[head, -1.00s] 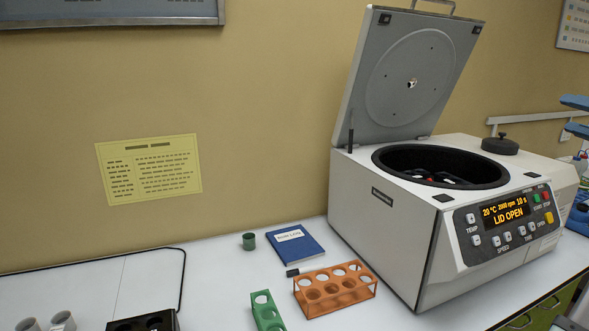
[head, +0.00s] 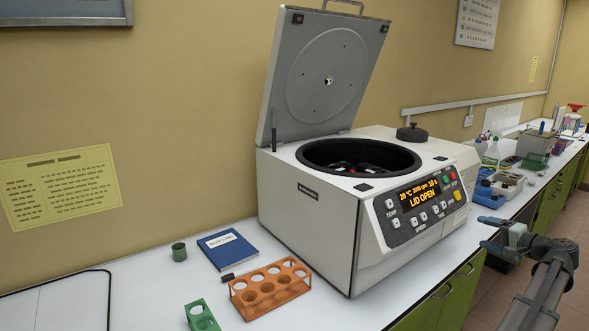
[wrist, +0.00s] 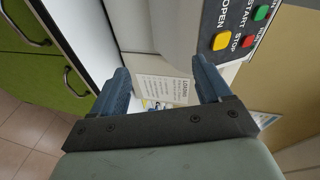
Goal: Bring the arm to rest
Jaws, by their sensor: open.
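My gripper (head: 500,237) is at the lower right of the head view, off the counter's front edge and to the right of the centrifuge. Its blue fingers are apart with nothing between them. The wrist view also shows the open gripper (wrist: 164,85), with the bench front, the centrifuge's panel buttons and a white label beyond it. The white centrifuge (head: 310,215) stands on the counter with its lid (head: 325,75) raised. Its display reads LID OPEN. Dark and red parts show inside the bowl.
An orange rack (head: 270,290), a green rack (head: 203,318), a blue book (head: 228,249) and a green cup (head: 179,251) sit left of the centrifuge. Bottles and boxes (head: 500,190) crowd the counter beyond it. The floor (head: 575,225) at right is clear.

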